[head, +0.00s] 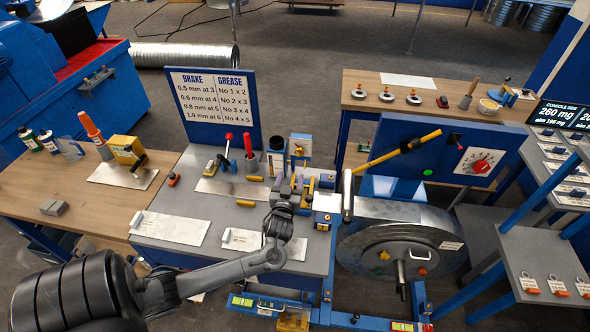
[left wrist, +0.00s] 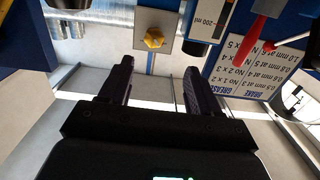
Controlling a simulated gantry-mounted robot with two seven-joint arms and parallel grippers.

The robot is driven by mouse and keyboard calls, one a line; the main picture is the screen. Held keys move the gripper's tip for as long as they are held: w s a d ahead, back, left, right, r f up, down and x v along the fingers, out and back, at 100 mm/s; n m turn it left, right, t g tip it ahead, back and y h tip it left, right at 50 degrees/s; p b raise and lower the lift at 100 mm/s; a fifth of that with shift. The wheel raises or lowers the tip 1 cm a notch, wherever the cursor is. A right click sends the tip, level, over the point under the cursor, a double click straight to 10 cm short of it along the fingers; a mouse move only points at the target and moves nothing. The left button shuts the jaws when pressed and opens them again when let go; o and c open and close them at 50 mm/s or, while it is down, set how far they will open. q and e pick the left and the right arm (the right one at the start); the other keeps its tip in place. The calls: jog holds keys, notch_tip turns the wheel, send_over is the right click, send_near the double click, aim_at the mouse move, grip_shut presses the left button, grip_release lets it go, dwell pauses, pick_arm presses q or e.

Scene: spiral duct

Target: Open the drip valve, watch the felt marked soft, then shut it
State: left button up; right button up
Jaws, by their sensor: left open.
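My left gripper (head: 288,187) reaches over the grey bench from the lower left, its fingers pointing toward the back. In the left wrist view it is open (left wrist: 157,80), with nothing between the two dark fingers. A yellow knob (left wrist: 153,40) on a grey plate, which looks like the drip valve, lies ahead of the fingers, apart from them. In the head view the knob (head: 299,151) shows on a small blue-and-white unit behind the gripper. Two white labelled strips (head: 172,228) (head: 265,243) lie at the bench front; their lettering is too small to read. My right gripper is not in view.
A dark cylinder (head: 276,152) stands beside the knob; a red-handled tool (head: 249,150) is left of it. A sign board (head: 214,100) rises behind. A large metal drum (head: 390,245) stands right of the bench. Small tools crowd the bench around the gripper.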

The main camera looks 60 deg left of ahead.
aim_at(299, 153)
pick_arm(q)
jog(key=x, duration=0.4)
jog(key=b+x, duration=0.1)
jog(key=x, duration=0.6)
jog(key=shift+w+r, duration=0.3)
jog(key=shift+w, duration=0.3)
jog(key=shift+d, duration=0.1)
jog(key=shift+c, duration=0.4)
jog(key=c, duration=1)
